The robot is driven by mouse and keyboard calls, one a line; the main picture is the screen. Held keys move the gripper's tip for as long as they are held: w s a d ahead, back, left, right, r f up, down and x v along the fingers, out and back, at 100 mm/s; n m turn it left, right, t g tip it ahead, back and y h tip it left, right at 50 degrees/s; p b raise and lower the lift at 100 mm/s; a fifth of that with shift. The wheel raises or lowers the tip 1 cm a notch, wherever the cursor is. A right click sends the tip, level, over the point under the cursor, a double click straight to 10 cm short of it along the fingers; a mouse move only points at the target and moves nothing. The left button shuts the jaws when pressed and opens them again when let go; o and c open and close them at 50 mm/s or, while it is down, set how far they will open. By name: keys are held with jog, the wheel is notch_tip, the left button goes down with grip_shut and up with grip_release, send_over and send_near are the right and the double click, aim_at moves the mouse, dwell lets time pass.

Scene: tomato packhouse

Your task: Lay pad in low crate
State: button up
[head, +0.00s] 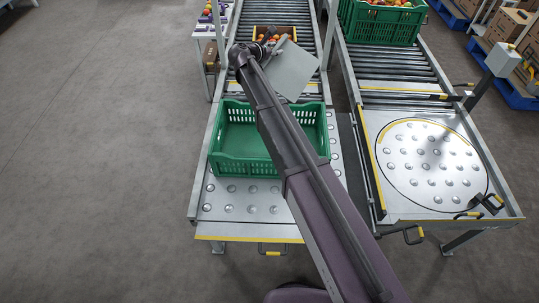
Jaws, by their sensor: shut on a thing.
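A low green crate (214,146) stands on the ball-transfer table at the near end of the left conveyor. Its visible inside looks empty, and my arm passes above it and hides part of its right side. A flat grey pad (292,72) hangs tilted above the left conveyor, beyond the crate. My gripper (268,48) is at the pad's upper left edge and is shut on it. The fingertips are small and partly hidden by the arm.
A carton of tomatoes (299,34) sits further up the left conveyor. A green crate of tomatoes (346,22) stands on the right conveyor. The round turntable (430,165) at right is empty. A post with a grey box (502,60) stands at the right edge.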

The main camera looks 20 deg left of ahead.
jog(key=s+a+f+n+t+y+b, duration=0.1)
jog(key=s+a+f+y+b, duration=0.2)
jog(key=f+b, duration=0.6)
jog(key=s+a+f+n+t+y+b, duration=0.1)
jog(key=s+a+f+y+b, duration=0.3)
jog(key=s+a+f+b, duration=0.3)
jog(key=shift+s+a+f+n+b, duration=0.4)
jog(key=shift+s+f+b, duration=0.7)
jog(key=shift+s+b, duration=0.4)
jog(key=shift+s+d, duration=0.1)
jog(key=shift+f, duration=0.1)
notch_tip(320, 180, down, 6)
jog(key=b, duration=0.6)
jog(key=shift+f+b, duration=1.9)
jog(key=shift+f, duration=0.05)
jog(key=o, duration=0.9)
